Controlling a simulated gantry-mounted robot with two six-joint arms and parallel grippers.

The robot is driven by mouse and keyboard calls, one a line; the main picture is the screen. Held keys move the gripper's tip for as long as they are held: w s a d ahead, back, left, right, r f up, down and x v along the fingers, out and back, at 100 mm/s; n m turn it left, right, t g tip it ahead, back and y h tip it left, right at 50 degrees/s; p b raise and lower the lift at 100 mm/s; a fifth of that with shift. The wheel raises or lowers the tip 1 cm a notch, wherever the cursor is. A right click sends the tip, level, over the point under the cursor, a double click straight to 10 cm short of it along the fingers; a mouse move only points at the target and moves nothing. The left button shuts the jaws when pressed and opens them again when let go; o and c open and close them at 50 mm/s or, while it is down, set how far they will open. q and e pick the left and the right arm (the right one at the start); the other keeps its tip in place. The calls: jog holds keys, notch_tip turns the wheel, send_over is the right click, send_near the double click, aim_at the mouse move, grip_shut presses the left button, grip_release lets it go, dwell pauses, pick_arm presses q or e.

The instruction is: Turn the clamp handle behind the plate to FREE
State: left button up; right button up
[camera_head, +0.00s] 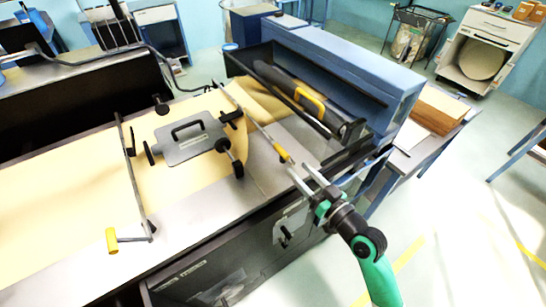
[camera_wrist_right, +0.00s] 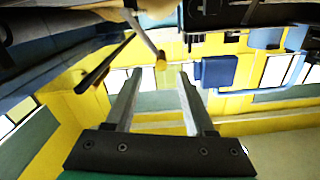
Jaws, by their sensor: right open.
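My right gripper (camera_head: 299,170) is open at the front right edge of the table. It also shows in the wrist view (camera_wrist_right: 158,82), with nothing gripped. A rod with a yellow grip (camera_head: 283,154) ends just beyond its fingertips; the yellow end (camera_wrist_right: 161,62) shows between and beyond them in the wrist view. I cannot tell whether they touch. A grey plate (camera_head: 183,148) with a black handle lies on the brown paper, with black knobs around it. I cannot tell which part is the clamp handle, and no FREE mark is readable. My left gripper is not in view.
A crank with a yellow grip (camera_head: 112,240) lies at the table's front left. A blue housing (camera_head: 345,65) holds a dark roller with a yellow handle (camera_head: 310,99) behind the rod. Brown paper (camera_head: 70,205) covers the left table. Open floor lies at the right.

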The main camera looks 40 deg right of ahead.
aim_at(283, 153)
jog(key=w, duration=0.4)
jog(key=w+d, duration=0.1)
jog(key=w, duration=0.2)
jog(key=w+b, duration=0.1)
jog(key=w, duration=0.3)
jog(key=shift+w+d+r, duration=0.15)
jog(key=shift+w+d, duration=0.1)
jog(key=shift+w, duration=0.05)
grip_shut()
dwell(0.9)
